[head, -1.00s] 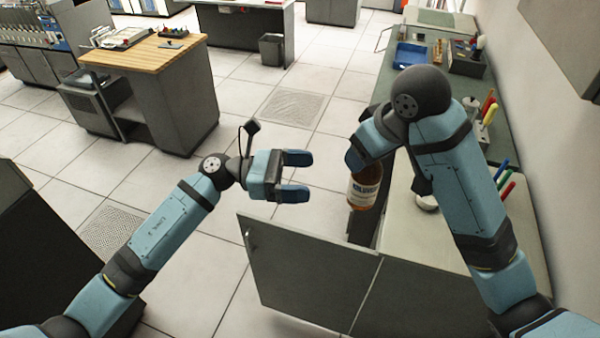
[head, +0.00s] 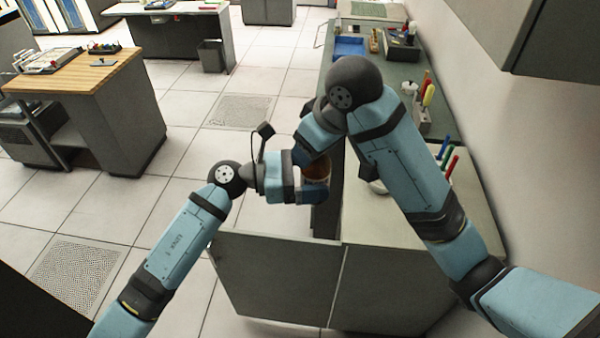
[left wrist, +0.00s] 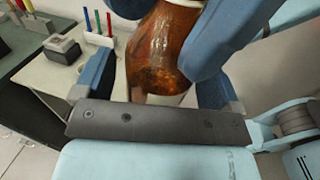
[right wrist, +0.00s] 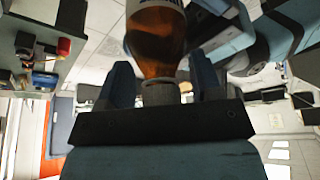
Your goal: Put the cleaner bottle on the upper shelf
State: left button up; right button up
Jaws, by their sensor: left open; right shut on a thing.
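The cleaner bottle (head: 317,172), amber with a pale label, hangs in the air near the counter in the head view, partly hidden by the grippers. My right gripper (right wrist: 160,72) is shut on its neck in the right wrist view. My left gripper (head: 305,180) is open, with its fingers around the bottle. The left wrist view shows the amber bottle body (left wrist: 165,45) between the open left fingers (left wrist: 155,78). Whether they touch it I cannot tell. No upper shelf is clearly visible.
A grey cabinet door (head: 270,275) stands open below the grippers, beside a pale counter (head: 430,215). A grey wall-mounted box (head: 565,45) is at the upper right. Pens (head: 448,160) and tools (head: 425,100) stand along the wall.

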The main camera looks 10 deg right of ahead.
pick_arm(q)
jog(key=shift+c, duration=0.2)
jog(key=c, duration=1.1)
pick_arm(e)
jog(key=o, duration=1.5)
